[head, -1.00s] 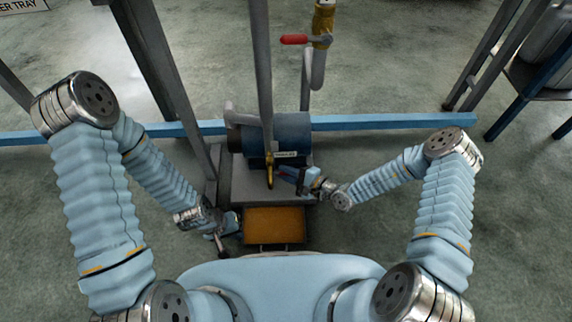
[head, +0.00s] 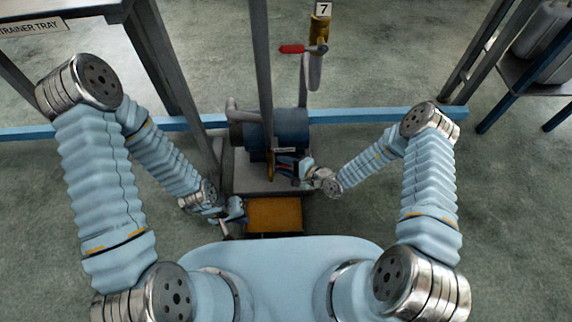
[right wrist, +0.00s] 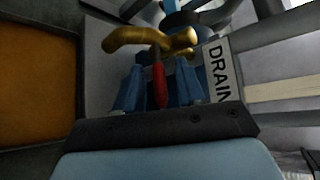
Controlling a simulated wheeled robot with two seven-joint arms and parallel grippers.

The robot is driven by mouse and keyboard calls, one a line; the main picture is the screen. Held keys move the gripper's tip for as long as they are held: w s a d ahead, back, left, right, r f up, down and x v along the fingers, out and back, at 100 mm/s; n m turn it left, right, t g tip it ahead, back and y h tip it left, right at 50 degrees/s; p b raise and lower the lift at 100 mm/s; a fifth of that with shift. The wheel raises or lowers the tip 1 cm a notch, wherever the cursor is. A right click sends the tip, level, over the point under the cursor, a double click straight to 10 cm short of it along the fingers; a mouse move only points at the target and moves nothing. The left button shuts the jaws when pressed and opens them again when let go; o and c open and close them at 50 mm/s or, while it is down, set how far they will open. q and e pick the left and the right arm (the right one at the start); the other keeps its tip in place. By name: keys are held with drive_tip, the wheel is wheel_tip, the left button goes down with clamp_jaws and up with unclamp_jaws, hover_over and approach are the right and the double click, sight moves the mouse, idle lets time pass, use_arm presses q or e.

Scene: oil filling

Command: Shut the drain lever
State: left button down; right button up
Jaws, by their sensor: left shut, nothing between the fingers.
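The drain lever (right wrist: 158,86) is a red handle below a brass valve (right wrist: 150,39) in the right wrist view, beside a white DRAIN label (right wrist: 220,72). My right gripper (right wrist: 160,72) is open. Its two blue fingers stand on either side of the red lever, with visible gaps; I cannot tell any contact. In the head view, the brass valve (head: 270,165) is small, and my right gripper (head: 286,167) is beside it on the right, largely hiding the lever. My left gripper (head: 237,209) is shut and empty, low beside the orange tray's left edge.
An orange-topped tray (head: 274,214) lies in front of the grey base (head: 238,178). A dark blue cylinder (head: 280,128) and a grey upright post (head: 261,60) stand close behind the valve. Another red-handled valve (head: 291,48) is higher up. A blue rail (head: 380,117) crosses behind.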

drive_tip(key=shift+d, duration=0.2)
drive_tip(key=v, duration=1.3)
drive_tip(key=shift+s+p, duration=0.3)
drive_tip(key=shift+d+r, duration=0.1)
drive_tip(key=shift+d, duration=0.05)
drive_tip(key=s+a+n+g+h, duration=0.3)
drive_tip(key=s+n+g, duration=0.7)
drive_tip(key=s, duration=0.8)
drive_tip(key=w+d+t+h, duration=0.1)
drive_tip(key=w+t+h, duration=0.1)
drive_tip(key=w, duration=0.4)
drive_tip(key=shift+r+n+t+h, duration=0.3)
drive_tip(key=shift+n+h, duration=0.1)
drive_tip(key=shift+h, duration=0.4)
